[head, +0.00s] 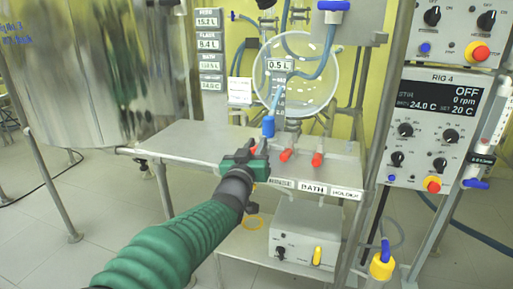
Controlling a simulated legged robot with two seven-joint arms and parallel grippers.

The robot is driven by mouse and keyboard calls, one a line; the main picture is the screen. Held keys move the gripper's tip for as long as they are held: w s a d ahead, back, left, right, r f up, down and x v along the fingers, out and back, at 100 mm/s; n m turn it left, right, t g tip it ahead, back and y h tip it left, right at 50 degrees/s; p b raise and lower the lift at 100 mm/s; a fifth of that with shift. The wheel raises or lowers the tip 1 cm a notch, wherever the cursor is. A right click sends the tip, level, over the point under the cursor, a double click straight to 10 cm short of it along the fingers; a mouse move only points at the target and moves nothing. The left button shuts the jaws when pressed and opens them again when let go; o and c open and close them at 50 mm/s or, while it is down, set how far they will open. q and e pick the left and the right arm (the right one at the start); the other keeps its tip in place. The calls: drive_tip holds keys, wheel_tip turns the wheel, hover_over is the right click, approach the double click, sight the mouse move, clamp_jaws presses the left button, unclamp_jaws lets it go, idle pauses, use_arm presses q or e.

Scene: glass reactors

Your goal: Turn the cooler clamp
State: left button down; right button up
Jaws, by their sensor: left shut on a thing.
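My left gripper (248,158) reaches in from the bottom left to the front edge of the metal bench. It is shut on the leftmost red-handled clamp (253,150), which is mostly hidden by the jaws. Two more red-handled clamps, a middle one (287,155) and a right one (318,159), stand to its right, apart from the gripper. The label under the gripped clamp is partly hidden, so I cannot tell whether it reads cooler. My right gripper is not in view.
A blue-capped fitting (268,127) stands just behind the clamps. A round glass vessel (300,75) hangs behind the bench (180,140). A large steel tank (95,70) is at left, the RIG 4 control panel (437,130) at right. A grey box (305,235) sits below.

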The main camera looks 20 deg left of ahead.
use_arm(q)
drive_tip(key=c, duration=1.4)
unclamp_jaws()
drive_tip(key=shift+f, duration=0.25)
drive_tip(key=shift+c, duration=0.2)
drive_tip(key=shift+o, duration=0.8)
drive_tip(key=shift+r, duration=0.15)
drive_tip(key=s+f+p, duration=0.1)
drive_tip(key=s+p, duration=0.4)
drive_tip(key=s, duration=1.1)
drive_tip(key=shift+s+d+f, duration=0.25)
drive_tip(key=shift+s+f, duration=0.1)
